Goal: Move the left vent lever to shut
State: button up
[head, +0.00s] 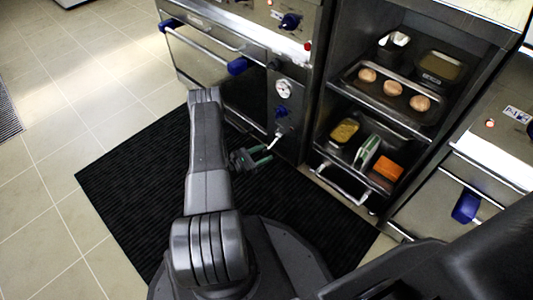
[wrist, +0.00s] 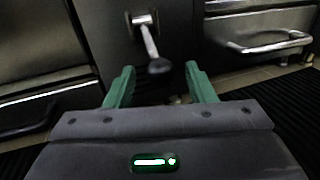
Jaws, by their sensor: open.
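A vent lever (head: 275,141) sticks out low on the steel oven's front panel. In the wrist view the lever (wrist: 150,42) is a bright metal rod running from a square mount down and slightly right to a dark round knob. It is the only such lever I can make out. My gripper (head: 263,155) is open in front of the panel. In the wrist view its two green fingers stand on either side of the knob, with gaps on both sides. I cannot tell how deep the knob sits between them.
The oven (head: 215,55) has a long handle with blue ends, a gauge (head: 284,89) and blue knobs above the lever. To the right, an open shelf unit (head: 316,125) holds trays of food, with a bar handle (wrist: 270,43) low down. A black ribbed mat (head: 130,185) covers the floor.

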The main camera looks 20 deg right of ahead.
jog(key=shift+w+d, duration=0.1)
jog(key=shift+d, duration=1)
grip_shut()
